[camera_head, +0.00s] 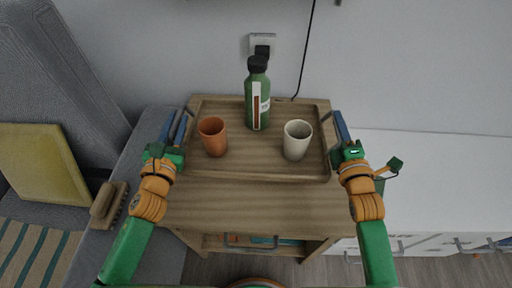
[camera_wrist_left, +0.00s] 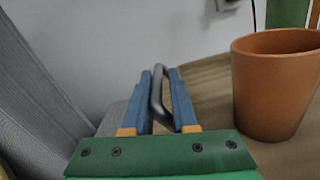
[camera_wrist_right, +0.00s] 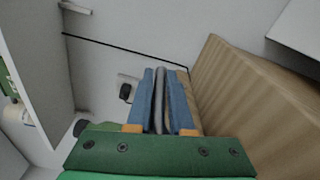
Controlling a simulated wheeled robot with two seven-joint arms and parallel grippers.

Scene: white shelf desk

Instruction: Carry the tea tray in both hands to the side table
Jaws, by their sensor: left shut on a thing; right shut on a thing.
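The wooden tea tray (camera_head: 258,176) is over the wooden side table (camera_head: 270,207); I cannot tell whether it touches the top. On it stand an orange cup (camera_head: 213,138), a green bottle (camera_head: 257,97) with a dark cap and a cream cup (camera_head: 296,141), all upright. My left gripper (camera_head: 176,135) is shut on the tray's left handle, a grey bar between its blue fingers in the left wrist view (camera_wrist_left: 160,95). My right gripper (camera_head: 341,130) is shut on the right handle, which also shows in the right wrist view (camera_wrist_right: 160,98).
A grey sofa (camera_head: 60,75) with a yellow cushion (camera_head: 43,163) is at the left, and a brush-like object (camera_head: 109,204) lies on its arm. A white cabinet (camera_head: 440,180) is at the right. A wall socket (camera_head: 262,44) with a plug and black cord is behind.

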